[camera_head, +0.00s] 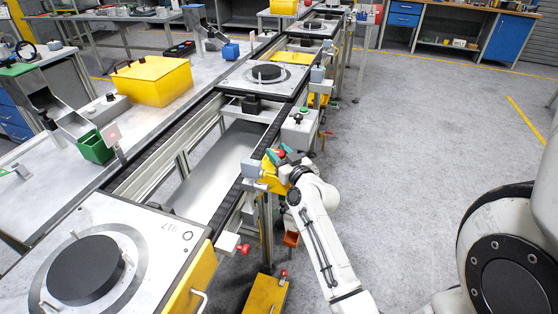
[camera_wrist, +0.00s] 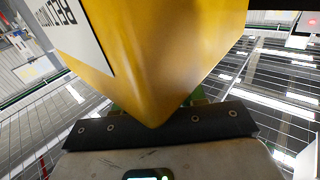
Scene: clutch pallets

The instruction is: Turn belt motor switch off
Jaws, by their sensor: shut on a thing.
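The yellow belt motor switch box (camera_head: 268,180) is mounted on the side of the conveyor frame, left of my gripper. In the wrist view the box (camera_wrist: 160,50) fills the upper middle, with part of a white label reading "BELT MOTO". A red part (camera_head: 281,153) shows at its top in the head view. My gripper (camera_head: 284,157) is right at the box and shut on the switch. The fingertips and their exact contact are mostly hidden behind the box in the wrist view, and the switch handle's position cannot be told.
The conveyor's pallet (camera_head: 180,224) with a black disc stands at the near left, another pallet (camera_head: 232,78) farther back. A grey control box (camera_head: 299,128) with buttons sits just beyond my gripper. A yellow box (camera_head: 262,296) stands low in front.

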